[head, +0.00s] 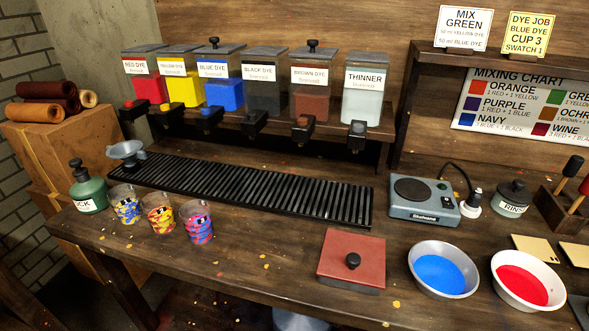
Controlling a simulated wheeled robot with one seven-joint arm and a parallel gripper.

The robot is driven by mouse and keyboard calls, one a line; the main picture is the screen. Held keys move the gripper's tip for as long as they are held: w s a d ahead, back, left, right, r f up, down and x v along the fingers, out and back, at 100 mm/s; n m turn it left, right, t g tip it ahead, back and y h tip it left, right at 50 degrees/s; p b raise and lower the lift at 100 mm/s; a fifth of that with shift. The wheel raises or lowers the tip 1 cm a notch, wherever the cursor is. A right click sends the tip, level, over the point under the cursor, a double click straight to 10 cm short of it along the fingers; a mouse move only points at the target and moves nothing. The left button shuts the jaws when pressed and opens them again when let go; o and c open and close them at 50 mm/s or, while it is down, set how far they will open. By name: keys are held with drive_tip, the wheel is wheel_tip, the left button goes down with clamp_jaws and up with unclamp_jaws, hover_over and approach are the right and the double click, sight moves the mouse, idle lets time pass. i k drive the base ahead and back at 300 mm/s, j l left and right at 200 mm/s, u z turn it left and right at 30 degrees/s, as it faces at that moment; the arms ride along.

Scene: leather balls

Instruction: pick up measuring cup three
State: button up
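Three clear measuring cups with coloured patterned bands stand upright in a row on the bench at the front left. The left cup (124,203) has a blue and yellow band, the middle cup (158,212) a red, yellow and blue one, and the right cup (198,223) a red and blue one. Each bears a small dark mark that is too small to read, so I cannot tell by number which is cup three. My gripper is not in view.
A green bottle (87,187) stands left of the cups. A black slatted rack (250,188) lies behind them, under several dye dispensers. A red lidded box (352,259), blue dye bowl (443,269) and red dye bowl (527,280) stand right. Bench between cups and box is clear.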

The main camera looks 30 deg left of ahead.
sight(195, 215)
drive_tip(key=u, duration=1.4)
drive_tip(key=i+l+u, duration=0.2)
drive_tip(key=u, duration=0.25)
drive_tip(key=i+l+u, duration=0.1)
drive_tip(key=l+u, duration=0.35)
drive_tip(key=i+l+u, duration=0.1)
drive_tip(key=l+u, duration=0.2)
drive_tip(key=u, duration=0.15)
